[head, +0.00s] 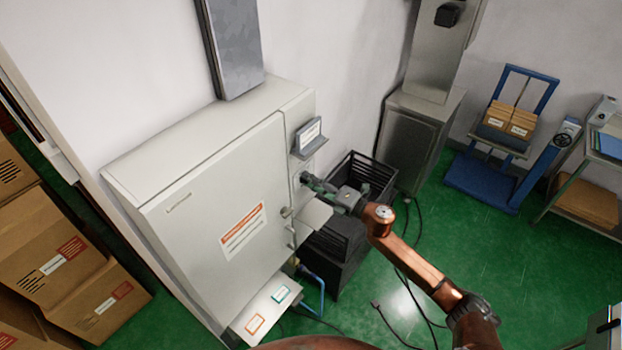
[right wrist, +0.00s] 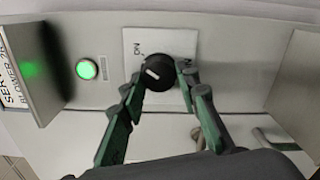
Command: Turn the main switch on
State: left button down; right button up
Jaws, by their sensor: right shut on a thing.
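The main switch (right wrist: 158,73) is a round black knob with a white pointer mark on a white plate, seen in the right wrist view. Its pointer sits at a slant. My right gripper (right wrist: 160,82) has its two green-and-black fingers closed on either side of the knob. In the head view the right gripper (head: 308,181) reaches the narrow side face of the grey cabinet (head: 215,205), and the knob is hidden there behind the fingers. My left gripper is not in view.
A lit green lamp (right wrist: 87,69) is beside the switch plate, near a projecting labelled bracket (right wrist: 28,65). Black crates (head: 340,235) stand below my right arm. Cardboard boxes (head: 50,240) are at the left. Cables (head: 400,300) lie on the green floor.

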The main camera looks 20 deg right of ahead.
jog(key=shift+m+p, duration=0.55)
jog(key=shift+m, duration=0.55)
jog(key=o, duration=1.2)
jog(key=shift+c, duration=0.2)
jog(key=v, duration=1.2)
